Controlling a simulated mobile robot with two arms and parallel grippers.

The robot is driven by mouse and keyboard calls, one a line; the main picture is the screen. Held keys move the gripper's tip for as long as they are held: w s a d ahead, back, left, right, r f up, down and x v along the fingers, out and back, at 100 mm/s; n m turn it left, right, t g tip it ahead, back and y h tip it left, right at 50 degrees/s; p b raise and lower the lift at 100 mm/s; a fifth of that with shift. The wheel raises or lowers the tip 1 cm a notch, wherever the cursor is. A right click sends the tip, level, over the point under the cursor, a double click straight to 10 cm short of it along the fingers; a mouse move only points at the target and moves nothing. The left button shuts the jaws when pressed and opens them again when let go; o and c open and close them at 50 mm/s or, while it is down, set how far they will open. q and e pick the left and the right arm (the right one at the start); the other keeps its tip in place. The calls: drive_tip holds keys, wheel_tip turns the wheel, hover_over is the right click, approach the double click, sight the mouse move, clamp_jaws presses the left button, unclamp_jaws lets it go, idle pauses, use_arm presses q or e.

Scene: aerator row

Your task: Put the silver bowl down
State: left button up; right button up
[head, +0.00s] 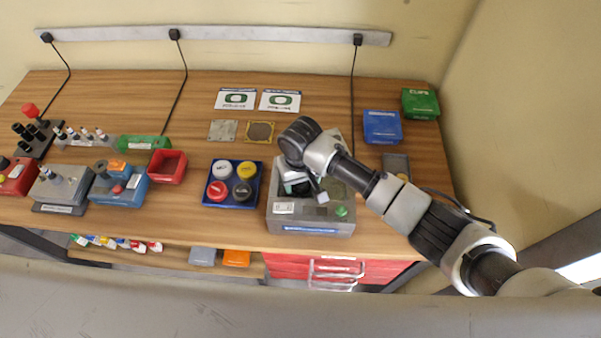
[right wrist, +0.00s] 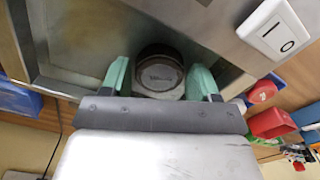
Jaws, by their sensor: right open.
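My right gripper (head: 304,189) reaches down over the open basin of a grey machine (head: 312,220). In the right wrist view its two green fingers (right wrist: 160,80) are open, one on each side of a small round vessel (right wrist: 158,73) with a dark lettered top and a silvery side. This may be the silver bowl, but I cannot be sure. It appears to be in the metal basin (right wrist: 40,50), near its wall. I cannot tell whether the fingers touch it. In the head view my arm and gripper hide it. My left gripper is not in view.
A blue tray (head: 232,204) with coloured round lids stands left of the machine. A red bin (head: 167,166) and a blue device (head: 118,188) are further left. Blue (head: 382,127) and green (head: 420,103) boxes stand back right.

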wheel_tip(320, 180, up, 12)
drive_tip(key=b, duration=0.2)
idle(0.4)
